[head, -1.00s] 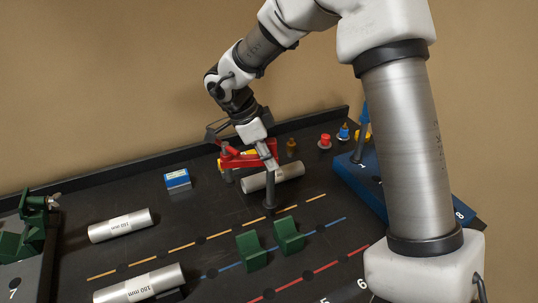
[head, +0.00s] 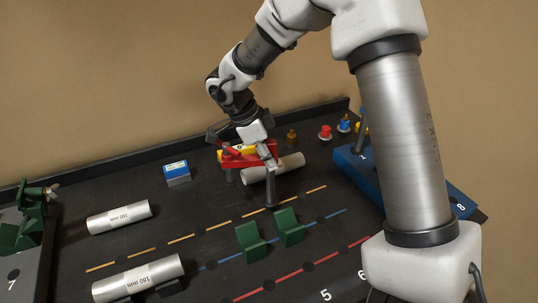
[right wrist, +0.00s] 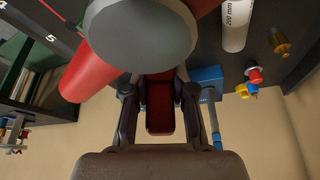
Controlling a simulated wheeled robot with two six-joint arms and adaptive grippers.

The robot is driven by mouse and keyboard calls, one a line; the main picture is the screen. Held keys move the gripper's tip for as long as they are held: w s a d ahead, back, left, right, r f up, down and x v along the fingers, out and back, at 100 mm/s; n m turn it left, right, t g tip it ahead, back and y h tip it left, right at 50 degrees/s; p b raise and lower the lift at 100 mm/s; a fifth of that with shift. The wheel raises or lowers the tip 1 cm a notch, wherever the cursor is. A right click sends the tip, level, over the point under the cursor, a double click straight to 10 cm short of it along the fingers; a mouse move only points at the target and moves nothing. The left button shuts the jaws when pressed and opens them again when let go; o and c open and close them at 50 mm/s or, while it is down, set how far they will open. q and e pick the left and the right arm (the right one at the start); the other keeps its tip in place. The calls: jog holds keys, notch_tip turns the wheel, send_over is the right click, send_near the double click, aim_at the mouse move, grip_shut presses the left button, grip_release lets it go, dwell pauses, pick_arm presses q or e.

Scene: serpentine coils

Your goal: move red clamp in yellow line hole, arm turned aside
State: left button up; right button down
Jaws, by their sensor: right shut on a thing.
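The red clamp (head: 232,160) is in the far middle of the board in the head view. Its dark post (head: 270,191) stands about upright, its foot by the yellow line (head: 205,234); whether it is inside a hole I cannot tell. My right gripper (head: 268,150) is shut on the clamp. In the right wrist view, a red part of the clamp (right wrist: 159,108) sits between the fingers, and a big grey disc and a red bar fill the near space. My left gripper is not in view.
A tube (head: 287,167) lies right behind the clamp post. Green blocks (head: 250,243) stand by the blue line. A blue box (head: 177,173) and labelled tubes (head: 120,217) lie left. A blue rack (head: 352,165) and small colored pieces (head: 325,132) are to the right.

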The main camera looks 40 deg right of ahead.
jog(key=shift+f, duration=0.1)
jog(key=shift+s+f, duration=0.1)
jog(key=shift+f, duration=0.55)
jog(key=c, duration=0.9)
grip_release()
jog(key=v, duration=1.2)
jog(key=shift+f, duration=0.15)
